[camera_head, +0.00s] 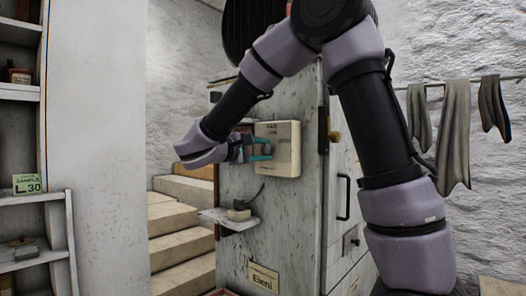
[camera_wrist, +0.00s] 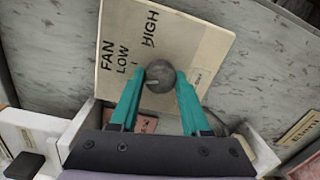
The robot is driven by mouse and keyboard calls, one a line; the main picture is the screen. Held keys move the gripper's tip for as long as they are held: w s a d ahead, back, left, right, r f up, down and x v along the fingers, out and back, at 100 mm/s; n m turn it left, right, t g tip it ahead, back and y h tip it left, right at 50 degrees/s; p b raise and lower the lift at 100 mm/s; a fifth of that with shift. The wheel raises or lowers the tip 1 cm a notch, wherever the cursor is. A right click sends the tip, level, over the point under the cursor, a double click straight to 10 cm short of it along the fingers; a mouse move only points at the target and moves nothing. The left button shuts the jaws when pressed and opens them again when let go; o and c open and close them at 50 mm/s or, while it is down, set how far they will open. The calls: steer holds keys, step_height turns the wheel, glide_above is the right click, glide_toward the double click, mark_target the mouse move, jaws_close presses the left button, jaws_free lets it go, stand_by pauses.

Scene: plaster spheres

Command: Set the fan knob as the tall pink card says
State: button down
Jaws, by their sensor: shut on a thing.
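The fan panel (camera_head: 288,146) is a cream box on the grey cabinet wall, lettered FAN, LOW and HIGH; in the wrist view the panel (camera_wrist: 185,35) appears turned. My gripper (camera_wrist: 160,80) has its teal fingers shut on the round grey fan knob (camera_wrist: 160,73), one on each side. A pale mark shows on the knob's left part. In the head view my gripper (camera_head: 268,150) reaches the panel from the left, and the knob is not clear. A pinkish card (camera_wrist: 146,124) shows partly behind my gripper in the wrist view; its writing is unreadable. I cannot tell whether it is the tall one.
A small shelf (camera_head: 222,220) with items sits below the panel. An Eleni label (camera_head: 263,278) is lower on the cabinet. Stone steps (camera_head: 180,220) are at left, with a shelf unit and green sample card (camera_head: 27,184) further left. Cloths (camera_head: 455,130) hang at right.

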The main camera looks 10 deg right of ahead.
steer(key=shift+m, duration=1.8)
steer(key=shift+c, duration=1.8)
jaws_free()
steer(key=shift+s+a, duration=0.1)
steer(key=v, duration=1)
steer(key=shift+s+a, duration=0.2)
